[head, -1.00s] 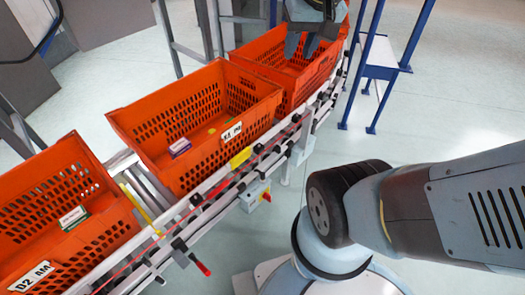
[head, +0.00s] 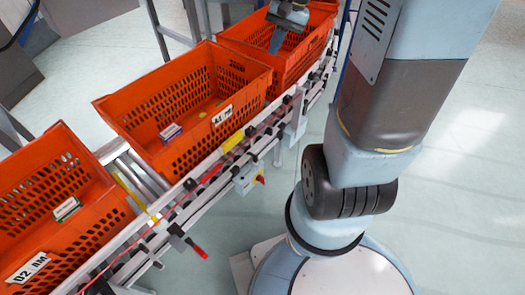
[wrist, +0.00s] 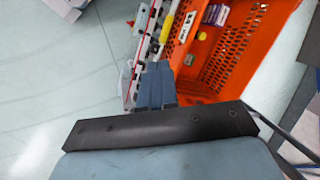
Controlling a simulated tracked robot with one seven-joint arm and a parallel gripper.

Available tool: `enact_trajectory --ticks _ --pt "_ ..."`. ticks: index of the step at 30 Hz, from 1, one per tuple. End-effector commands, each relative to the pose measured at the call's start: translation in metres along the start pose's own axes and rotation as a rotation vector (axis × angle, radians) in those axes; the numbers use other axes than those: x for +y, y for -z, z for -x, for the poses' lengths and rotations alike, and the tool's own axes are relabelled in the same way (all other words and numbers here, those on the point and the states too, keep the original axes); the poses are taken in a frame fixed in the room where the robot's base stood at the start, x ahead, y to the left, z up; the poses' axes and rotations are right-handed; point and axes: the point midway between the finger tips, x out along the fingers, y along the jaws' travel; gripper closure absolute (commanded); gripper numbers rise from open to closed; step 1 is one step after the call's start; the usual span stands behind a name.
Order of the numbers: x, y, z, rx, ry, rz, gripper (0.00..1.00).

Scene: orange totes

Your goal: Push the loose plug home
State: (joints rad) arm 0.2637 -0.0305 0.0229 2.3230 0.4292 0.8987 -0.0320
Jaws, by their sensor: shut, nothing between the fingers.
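I cannot make out a loose plug for certain in either view. A grey box with a yellow and red switch (head: 250,180) hangs on the outer side of the conveyor rail in the head view. A red-tipped lever (head: 197,248) sticks out from the rail further left. My gripper (head: 275,47) is over the far orange tote at the top of the head view. In the wrist view my gripper (wrist: 156,68) has its fingers together and empty, beside a tote and the rail. The fingers hide part of the rail there.
Orange totes stand in a row on the conveyor: near left (head: 85,240), middle (head: 190,165) and far (head: 305,62). The middle one holds a small purple and white box (head: 170,132). The rail (head: 225,160) runs alongside. Open floor (head: 450,200) lies to the right.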

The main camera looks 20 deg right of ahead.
Motion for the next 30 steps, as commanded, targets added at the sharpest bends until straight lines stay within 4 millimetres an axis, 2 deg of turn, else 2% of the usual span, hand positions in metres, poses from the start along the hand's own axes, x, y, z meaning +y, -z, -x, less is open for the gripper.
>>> enact_trajectory --ticks 12,30 --pt "0.026 0.052 -0.061 -0.130 0.080 -0.217 1.00" --pt "0.081 0.107 -0.163 -0.288 0.202 -0.544 1.00"
